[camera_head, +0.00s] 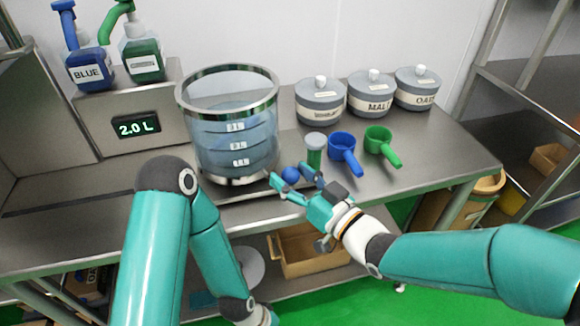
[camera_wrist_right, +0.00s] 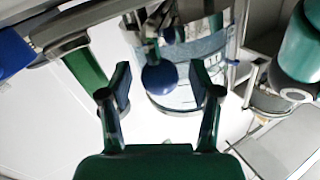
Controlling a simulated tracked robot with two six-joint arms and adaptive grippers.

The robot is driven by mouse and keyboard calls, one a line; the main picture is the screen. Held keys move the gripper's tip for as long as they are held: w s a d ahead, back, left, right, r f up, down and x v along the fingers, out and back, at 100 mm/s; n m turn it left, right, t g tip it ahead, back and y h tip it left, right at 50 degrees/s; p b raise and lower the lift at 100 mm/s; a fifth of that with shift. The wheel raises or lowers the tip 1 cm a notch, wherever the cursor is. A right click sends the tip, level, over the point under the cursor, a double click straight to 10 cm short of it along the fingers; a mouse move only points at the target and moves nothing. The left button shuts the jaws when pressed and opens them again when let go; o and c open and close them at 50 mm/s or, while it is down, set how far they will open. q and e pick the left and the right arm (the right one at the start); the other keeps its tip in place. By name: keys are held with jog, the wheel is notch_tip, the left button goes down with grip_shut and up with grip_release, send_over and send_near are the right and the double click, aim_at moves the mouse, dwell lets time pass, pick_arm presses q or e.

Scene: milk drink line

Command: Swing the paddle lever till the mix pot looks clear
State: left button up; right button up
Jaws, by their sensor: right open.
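The mix pot (camera_head: 234,135) is a clear vessel with metal rims, standing at the bench's front left of centre. It holds pale bluish liquid, and white level labels show on its wall. The paddle lever's blue ball knob (camera_head: 291,174) is at the pot's lower right. My right gripper (camera_head: 288,177) is open around the knob, one finger on each side. In the right wrist view the knob (camera_wrist_right: 158,78) sits between the open fingertips, with gaps on both sides. The lever's rod is mostly hidden. My left arm hangs down in front of the bench, and its gripper is out of view.
Lidded jars (camera_head: 371,93) line the back. A display (camera_head: 137,126) reads 2.0 L below blue (camera_head: 90,75) and green (camera_head: 142,62) pump bottles.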

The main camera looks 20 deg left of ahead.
jog(key=shift+w+a, duration=0.25)
jog(key=shift+a, duration=0.15)
grip_shut()
jog(key=shift+w+d, duration=0.1)
jog(key=shift+d, duration=0.05)
